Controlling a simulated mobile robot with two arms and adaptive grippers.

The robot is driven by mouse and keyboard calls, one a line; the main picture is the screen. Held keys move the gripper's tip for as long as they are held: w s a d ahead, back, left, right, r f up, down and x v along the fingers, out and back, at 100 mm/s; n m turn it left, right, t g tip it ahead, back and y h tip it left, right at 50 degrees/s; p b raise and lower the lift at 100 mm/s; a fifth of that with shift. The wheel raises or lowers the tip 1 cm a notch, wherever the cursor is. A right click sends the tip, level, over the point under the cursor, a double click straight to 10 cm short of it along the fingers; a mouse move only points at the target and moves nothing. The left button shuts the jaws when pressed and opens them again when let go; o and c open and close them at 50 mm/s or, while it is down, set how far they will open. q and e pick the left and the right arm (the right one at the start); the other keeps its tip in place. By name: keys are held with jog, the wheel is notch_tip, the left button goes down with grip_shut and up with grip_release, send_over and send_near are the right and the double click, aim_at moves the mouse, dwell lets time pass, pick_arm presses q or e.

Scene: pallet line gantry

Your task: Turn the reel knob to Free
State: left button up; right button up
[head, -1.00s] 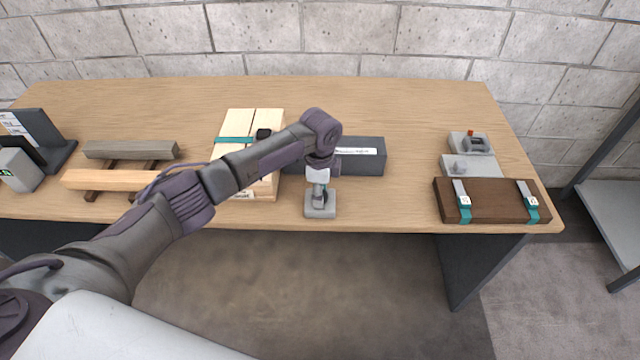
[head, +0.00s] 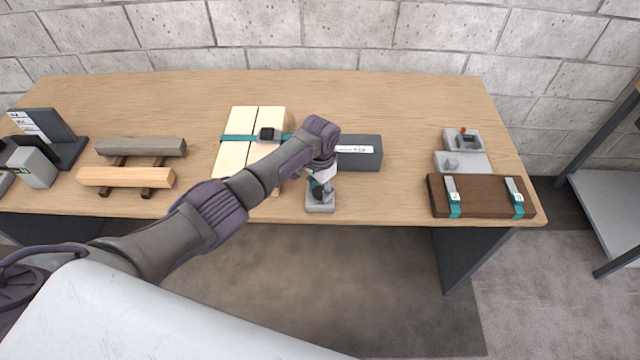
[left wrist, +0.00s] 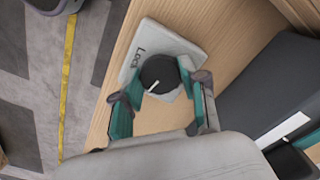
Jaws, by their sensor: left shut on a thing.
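The reel knob (left wrist: 158,74) is a round black knob with a white pointer line, on a light grey plate (left wrist: 178,45) marked "Lock". In the left wrist view the pointer slants toward the lower left, and no Free mark can be read. My left gripper (left wrist: 158,93) has its teal-padded fingers on either side of the knob and is shut on it. In the head view my left gripper (head: 321,186) is over the grey knob base (head: 320,206) at the table's front edge and hides the knob. My right gripper is not in view.
A dark box (head: 362,160) lies just behind the knob base. A strapped stack of pale boards (head: 236,155) stands to its left. A brown block with two teal straps (head: 482,197) is at the right. The table between is clear.

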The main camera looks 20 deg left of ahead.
pick_arm(q)
jog(key=n+p, duration=0.2)
jog(key=n, duration=0.2)
jog(key=shift+r+n, duration=0.15)
jog(key=shift+n, duration=0.15)
jog(key=n+p, duration=0.1)
jog(key=n, duration=0.4)
jog(key=shift+n, duration=0.3)
jog(key=n+p, duration=0.1)
jog(key=n, duration=0.4)
jog(key=shift+w, duration=0.1)
jog(key=shift+n+p, duration=0.3)
jog(key=shift+n, duration=2.2)
jog(key=o, duration=1)
jog(key=shift+o, duration=0.7)
